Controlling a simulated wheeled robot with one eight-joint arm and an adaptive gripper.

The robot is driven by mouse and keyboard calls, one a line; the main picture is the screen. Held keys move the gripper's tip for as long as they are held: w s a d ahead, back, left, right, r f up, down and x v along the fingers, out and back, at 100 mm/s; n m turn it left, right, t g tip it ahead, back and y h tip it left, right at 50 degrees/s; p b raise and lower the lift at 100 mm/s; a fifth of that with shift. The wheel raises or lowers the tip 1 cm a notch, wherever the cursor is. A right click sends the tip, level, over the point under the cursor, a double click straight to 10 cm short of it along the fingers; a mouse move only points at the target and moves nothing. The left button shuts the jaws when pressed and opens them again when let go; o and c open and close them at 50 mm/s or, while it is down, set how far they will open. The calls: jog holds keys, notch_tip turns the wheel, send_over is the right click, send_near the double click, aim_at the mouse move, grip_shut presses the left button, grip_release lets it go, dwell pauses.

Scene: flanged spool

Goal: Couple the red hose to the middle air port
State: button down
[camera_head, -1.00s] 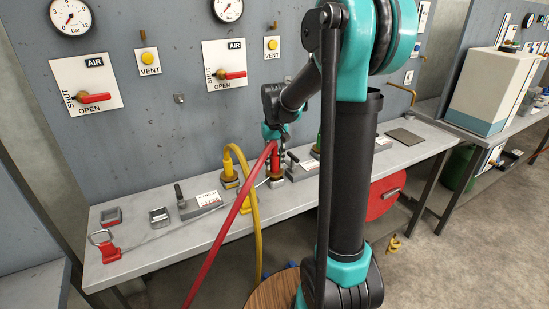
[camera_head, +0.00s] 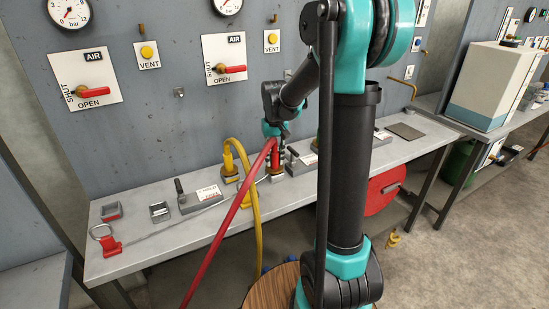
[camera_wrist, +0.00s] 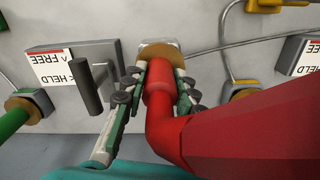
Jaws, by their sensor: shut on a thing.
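My gripper (camera_head: 276,160) is shut on the red hose's end (camera_wrist: 158,85). In the wrist view its fingers lie on both sides of the red end piece. That end points at the brass-coloured middle port (camera_wrist: 160,50) on the bench and seems to touch or nearly touch it. I cannot tell whether it is seated. The red hose (camera_head: 232,215) slants down and left from my gripper past the bench's front edge. In the wrist view it bends to the lower right. My arm and gripper partly hide the port in the head view.
A yellow hose (camera_head: 256,220) arches from the port left of my gripper, close to the red hose. A green hose (camera_wrist: 12,122) is on the other side. A lever block (camera_wrist: 75,70) labelled FREE and HELD stands beside the middle port. A thin cable (camera_head: 165,233) crosses the bench.

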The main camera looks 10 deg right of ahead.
jog(key=shift+f, duration=0.3)
dwell(0.4)
jog(key=c, duration=1.1)
grip_release()
notch_tip(320, 180, up, 12)
jog(key=s+d+f+t, duration=0.1)
jog(key=s+f, duration=0.5)
jog(key=s, duration=0.1)
jog(key=s+d+f+t, duration=0.1)
jog(key=s+f, duration=0.5)
jog(key=s, duration=0.1)
jog(key=s+d+f+t, duration=0.2)
jog(key=s+f, duration=0.4)
jog(key=s, duration=0.2)
jog(key=shift+m, duration=0.3)
